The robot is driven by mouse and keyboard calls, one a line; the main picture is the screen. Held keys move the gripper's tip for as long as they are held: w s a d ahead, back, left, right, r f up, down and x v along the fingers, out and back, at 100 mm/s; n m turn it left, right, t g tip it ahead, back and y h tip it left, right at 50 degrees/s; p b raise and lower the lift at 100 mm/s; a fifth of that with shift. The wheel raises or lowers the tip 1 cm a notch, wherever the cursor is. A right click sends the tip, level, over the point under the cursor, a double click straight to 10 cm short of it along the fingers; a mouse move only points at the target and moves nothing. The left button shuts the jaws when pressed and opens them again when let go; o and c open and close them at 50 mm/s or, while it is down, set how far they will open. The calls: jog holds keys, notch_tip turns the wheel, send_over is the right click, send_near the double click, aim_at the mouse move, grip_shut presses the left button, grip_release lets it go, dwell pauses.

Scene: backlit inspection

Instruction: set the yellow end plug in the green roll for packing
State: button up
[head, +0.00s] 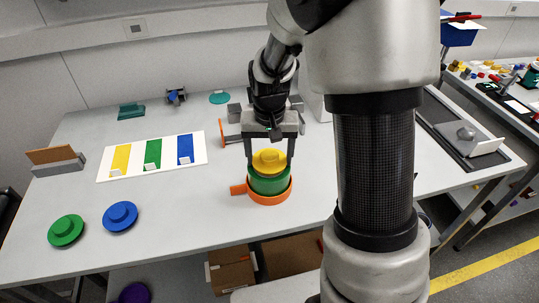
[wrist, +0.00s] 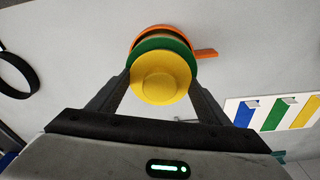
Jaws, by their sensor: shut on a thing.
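The yellow end plug (head: 268,158) is a stepped disc with a raised round knob. It is at the top of the green roll (head: 268,184), which stands upright in an orange ring holder (head: 238,189) with a side tab. My gripper (head: 269,162) points down over the stack, one finger on each side, shut on the yellow plug. The wrist view shows the plug (wrist: 160,85) between the fingers, with the green roll (wrist: 145,47) and orange holder (wrist: 205,53) beyond it. I cannot tell whether the plug is fully seated or just above the roll.
A green disc (head: 66,230) and a blue disc (head: 121,215) lie front left. A white board (head: 136,168) with yellow, green and blue stripes lies behind them. A brown-and-grey block (head: 58,162) is far left. An orange upright piece (head: 223,131) stands close behind my gripper.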

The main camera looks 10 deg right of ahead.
jog(key=shift+r, duration=0.15)
dwell(0.4)
jog(key=o, duration=1)
jog(key=r, duration=0.5)
jog(key=s+r+p, duration=0.1)
jog(key=r, duration=0.5)
jog(key=s+r, duration=0.1)
jog(key=r, duration=0.5)
jog(key=shift+a+r+p, duration=0.15)
jog(key=shift+a+p, duration=0.1)
jog(key=shift+p, duration=0.15)
